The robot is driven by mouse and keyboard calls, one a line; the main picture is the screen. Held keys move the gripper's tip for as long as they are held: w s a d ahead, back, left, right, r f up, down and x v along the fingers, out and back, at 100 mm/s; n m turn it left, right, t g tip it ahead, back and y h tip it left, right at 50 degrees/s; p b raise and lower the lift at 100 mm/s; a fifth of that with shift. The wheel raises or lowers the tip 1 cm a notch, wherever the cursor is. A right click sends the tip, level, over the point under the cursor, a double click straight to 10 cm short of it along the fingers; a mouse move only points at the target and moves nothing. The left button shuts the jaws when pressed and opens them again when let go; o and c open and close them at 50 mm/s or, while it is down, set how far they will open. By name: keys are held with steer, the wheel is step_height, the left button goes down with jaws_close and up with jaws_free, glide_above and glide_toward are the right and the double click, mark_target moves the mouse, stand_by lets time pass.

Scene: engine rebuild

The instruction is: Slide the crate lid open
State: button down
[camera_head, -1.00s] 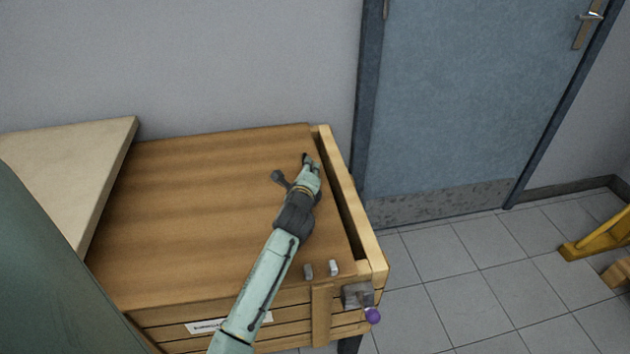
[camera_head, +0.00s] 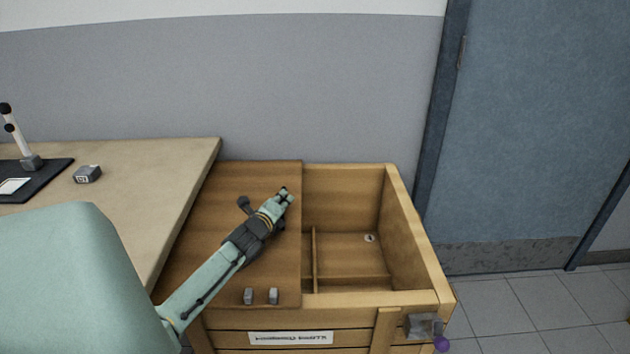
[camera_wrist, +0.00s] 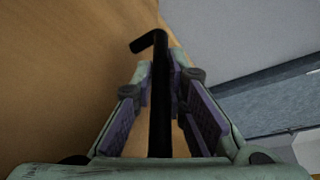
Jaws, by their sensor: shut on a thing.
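The brown wooden crate lid (camera_head: 268,178) covers the left part of the wooden crate (camera_head: 436,268). The right part of the crate is open and shows its inside. My gripper (camera_head: 285,194) is over the lid near its right edge. In the wrist view my gripper (camera_wrist: 161,78) is shut on a thin black handle (camera_wrist: 150,41) with a bent end, and the handle runs between the purple finger pads. The handle's join to the lid is hidden.
Inside the crate is a divider (camera_head: 314,262) and a small ring-like part (camera_head: 370,238). A latch (camera_head: 421,325) with a purple knob (camera_head: 441,344) is at the front right. A workbench (camera_head: 150,195) stands left; a wall is behind.

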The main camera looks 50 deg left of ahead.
steer(key=s+a, duration=0.3)
steer(key=s, duration=0.1)
steer(key=s+a, duration=0.3)
steer(key=shift+s+a+p, duration=0.3)
steer(key=shift+s+a, duration=0.05)
steer(key=shift+s, duration=0.05)
steer(key=c, duration=1.6)
jaws_free()
step_height(320, 180, up, 10)
